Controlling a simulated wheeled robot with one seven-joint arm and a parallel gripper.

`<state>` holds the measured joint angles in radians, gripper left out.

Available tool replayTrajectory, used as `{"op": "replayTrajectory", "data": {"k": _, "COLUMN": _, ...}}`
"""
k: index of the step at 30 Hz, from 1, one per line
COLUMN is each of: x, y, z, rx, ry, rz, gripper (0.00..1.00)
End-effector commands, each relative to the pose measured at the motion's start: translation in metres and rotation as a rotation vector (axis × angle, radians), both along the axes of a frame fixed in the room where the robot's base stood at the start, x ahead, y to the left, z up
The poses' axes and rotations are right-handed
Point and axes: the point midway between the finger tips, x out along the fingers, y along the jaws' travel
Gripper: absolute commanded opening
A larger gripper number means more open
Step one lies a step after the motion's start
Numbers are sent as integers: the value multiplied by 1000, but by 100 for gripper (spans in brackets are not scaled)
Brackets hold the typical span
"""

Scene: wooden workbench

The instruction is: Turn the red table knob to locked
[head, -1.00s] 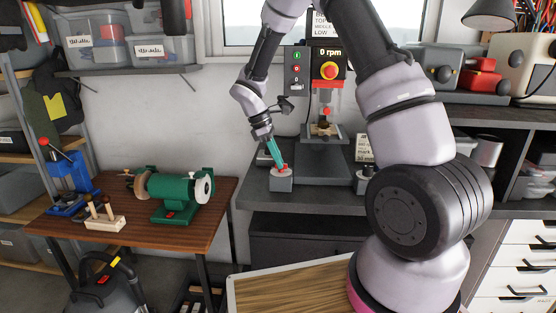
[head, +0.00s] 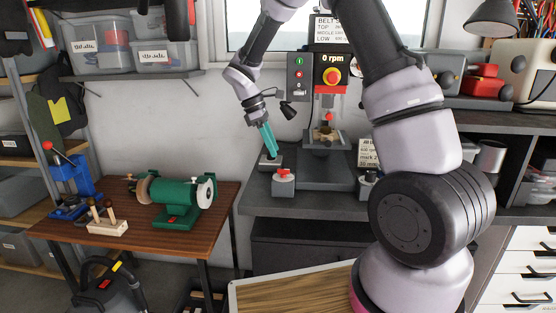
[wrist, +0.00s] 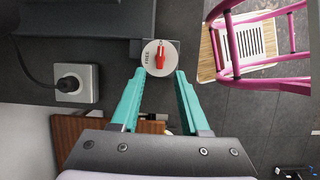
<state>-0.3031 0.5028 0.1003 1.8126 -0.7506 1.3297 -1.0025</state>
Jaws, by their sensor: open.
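The red table knob (head: 284,172) sits on top of a small grey block at the front left of the drill press base. In the wrist view the red knob (wrist: 161,57) is a narrow pointer on a round white dial, lying nearly upright in the picture. My gripper (head: 273,154) is open and empty, above and behind the knob in the head view. In the wrist view its teal fingertips (wrist: 161,75) are apart, just below the dial in the picture, not touching the knob.
The drill press (head: 329,75) reads 0 rpm and has a red stop button. Another small block (head: 368,184) stands right of its base. A green grinder (head: 178,197) stands on the wooden table.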

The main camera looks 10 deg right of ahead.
Motion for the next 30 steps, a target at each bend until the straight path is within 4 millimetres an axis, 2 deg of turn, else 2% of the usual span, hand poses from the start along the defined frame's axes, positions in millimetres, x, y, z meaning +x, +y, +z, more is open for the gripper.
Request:
{"op": "replayTrajectory", "data": {"k": 3, "x": 3, "y": 8, "z": 20, "rx": 1, "ry": -3, "rz": 0, "gripper": 45}}
{"op": "replayTrajectory", "data": {"k": 7, "x": 4, "y": 13, "z": 32, "rx": 1, "ry": 0, "rz": 0, "gripper": 45}}
{"op": "replayTrajectory", "data": {"k": 20, "x": 4, "y": 15, "z": 39, "rx": 2, "ry": -1, "rz": -4, "gripper": 45}}
{"op": "replayTrajectory", "data": {"k": 22, "x": 2, "y": 12, "z": 45, "rx": 10, "ry": -15, "rz": -22, "gripper": 45}}
{"op": "replayTrajectory", "data": {"k": 26, "x": -12, "y": -1, "z": 73, "rx": 54, "ry": -86, "rz": -126, "gripper": 45}}
{"op": "replayTrajectory", "data": {"k": 30, "x": -43, "y": -23, "z": 116, "rx": 142, "ry": -209, "rz": -330, "gripper": 45}}
